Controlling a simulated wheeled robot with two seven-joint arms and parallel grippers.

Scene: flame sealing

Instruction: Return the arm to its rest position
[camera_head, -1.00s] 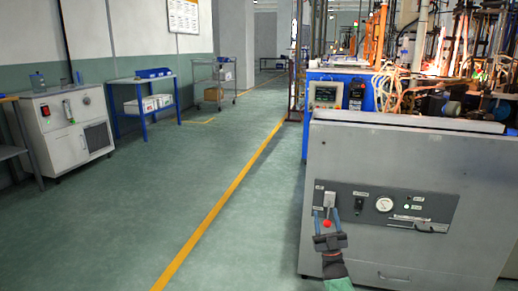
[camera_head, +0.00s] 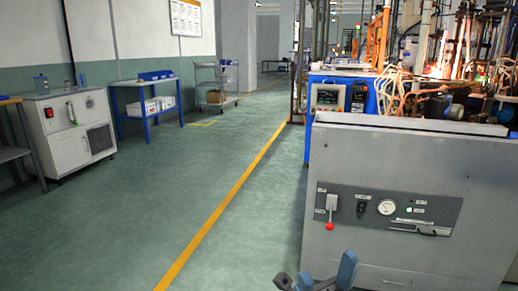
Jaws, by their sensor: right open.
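My right gripper (camera_head: 317,272) shows at the bottom edge, right of the middle, in the head view. Its two blue-grey fingers are spread wide with nothing between them. It is low in front of the grey machine cabinet (camera_head: 400,160), apart from the lever with a red knob (camera_head: 330,226) on the cabinet's dark control panel (camera_head: 390,210). The lever points down, with its knob at the lower end. Most of my right arm is out of the picture. My left gripper is not in view.
A blue machine with a screen (camera_head: 325,97) stands behind the cabinet, with hoses and glowing equipment at the back right. A white cabinet (camera_head: 70,130), a blue table (camera_head: 146,110) and a cart (camera_head: 214,80) stand along the left. The green floor (camera_head: 160,210) between is clear.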

